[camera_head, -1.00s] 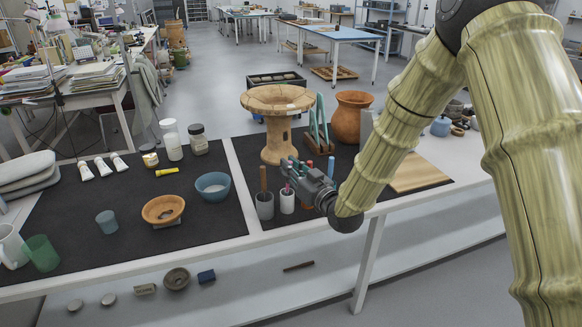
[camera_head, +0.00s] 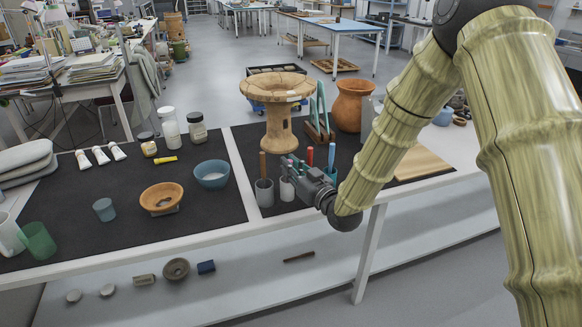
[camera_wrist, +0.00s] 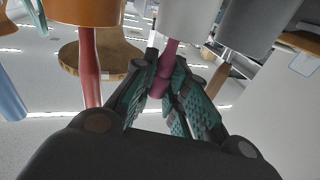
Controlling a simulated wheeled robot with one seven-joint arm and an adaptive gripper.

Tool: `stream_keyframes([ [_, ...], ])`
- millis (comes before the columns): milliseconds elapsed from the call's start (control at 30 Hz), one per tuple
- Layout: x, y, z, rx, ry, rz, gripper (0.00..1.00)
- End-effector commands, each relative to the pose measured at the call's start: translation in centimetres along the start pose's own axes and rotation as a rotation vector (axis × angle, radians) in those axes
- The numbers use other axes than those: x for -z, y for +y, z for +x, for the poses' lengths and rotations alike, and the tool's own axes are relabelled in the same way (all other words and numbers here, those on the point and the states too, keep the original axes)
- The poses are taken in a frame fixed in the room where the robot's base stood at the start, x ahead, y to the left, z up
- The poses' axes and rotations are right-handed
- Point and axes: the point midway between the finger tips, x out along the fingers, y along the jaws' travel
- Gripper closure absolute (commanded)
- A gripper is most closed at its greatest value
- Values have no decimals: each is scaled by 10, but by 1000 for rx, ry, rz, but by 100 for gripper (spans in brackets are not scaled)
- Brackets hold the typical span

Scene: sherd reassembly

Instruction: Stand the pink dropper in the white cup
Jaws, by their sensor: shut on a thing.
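My gripper (camera_wrist: 168,85) is shut on the pink dropper (camera_wrist: 161,80), seen between its teal finger pads in the wrist view. That view appears upside down, with the cups at the top. The white cup (camera_wrist: 188,14) is right at the dropper's upper end in the picture. The dropper meets the cup's rim there and seems to pass inside, but its far end is hidden. In the head view the white cup (camera_head: 287,190) stands on the dark mat just left of my gripper (camera_head: 292,168), whose fingers are at its rim.
A grey cup (camera_head: 264,194) with a brown-handled tool (camera_head: 262,163) stands close left of the white cup. An orange cup (camera_wrist: 88,10) with a red tool (camera_wrist: 90,70) is on the other side. Behind stand a stone-like pedestal bowl (camera_head: 278,130) and a terracotta vase (camera_head: 352,108).

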Motion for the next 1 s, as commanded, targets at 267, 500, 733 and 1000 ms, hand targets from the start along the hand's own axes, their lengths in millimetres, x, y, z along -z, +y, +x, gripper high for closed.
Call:
stream_keyframes([
  [267,0,0,0,0,0,0,60],
  [500,0,0,0,0,-1,0,60],
  [733,0,1,-18,-2,-2,0,60],
  [1000,0,1,-67,-3,-1,1,60],
])
